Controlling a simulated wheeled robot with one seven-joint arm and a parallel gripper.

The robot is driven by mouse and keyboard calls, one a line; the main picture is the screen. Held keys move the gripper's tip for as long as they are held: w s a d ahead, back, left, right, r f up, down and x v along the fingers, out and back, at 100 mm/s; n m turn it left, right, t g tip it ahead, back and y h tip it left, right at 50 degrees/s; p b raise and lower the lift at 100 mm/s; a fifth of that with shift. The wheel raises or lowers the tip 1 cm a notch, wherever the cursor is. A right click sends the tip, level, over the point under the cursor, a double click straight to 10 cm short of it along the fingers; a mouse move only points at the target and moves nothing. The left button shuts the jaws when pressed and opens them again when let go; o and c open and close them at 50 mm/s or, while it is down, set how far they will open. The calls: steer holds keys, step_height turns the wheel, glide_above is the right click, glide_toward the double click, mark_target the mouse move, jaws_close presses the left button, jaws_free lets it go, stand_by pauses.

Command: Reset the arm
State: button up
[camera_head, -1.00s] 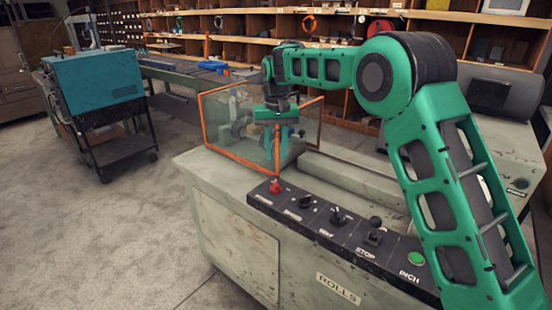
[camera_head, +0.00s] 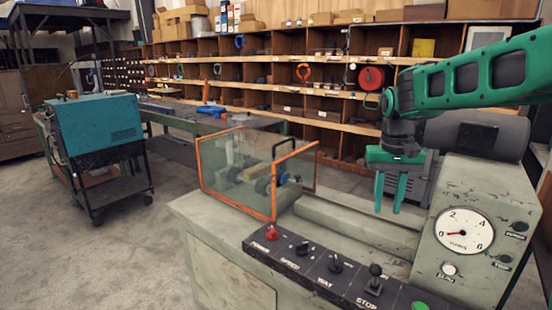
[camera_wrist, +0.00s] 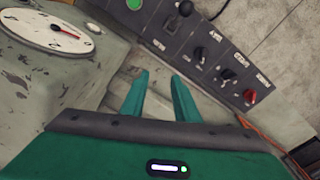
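My green gripper (camera_head: 390,190) hangs from my arm at the right in the head view, fingers pointing down above the machine's bed (camera_head: 370,232). It is to the right of the orange-framed guard and left of the gauge. In the wrist view my gripper (camera_wrist: 158,85) shows two green fingers with a gap between them and nothing held. My arm reaches in from the upper right of the head view.
The grey machine has a control panel (camera_head: 330,268) with several knobs, a round gauge (camera_head: 464,231) and a clear orange-edged guard (camera_head: 235,172). A teal unit on a cart (camera_head: 95,132) stands left. Shelves (camera_head: 290,75) line the back. The left floor is open.

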steer(key=s+d+f+m, duration=0.1)
steer(key=s+d, duration=0.3)
steer(key=s, duration=0.7)
steer(key=s+d+f+m, duration=0.1)
steer(key=s+d+f, duration=0.3)
steer(key=s, duration=0.7)
steer(key=s+d+f+m, duration=0.2)
steer(key=s+d+f, duration=0.1)
steer(key=s, duration=0.8)
steer(key=shift+d+y, duration=0.4)
steer(key=shift+d, duration=0.2)
steer(key=shift+w+f, duration=0.3)
steer(key=shift+w, duration=0.35)
steer(key=shift+s+r, duration=0.1)
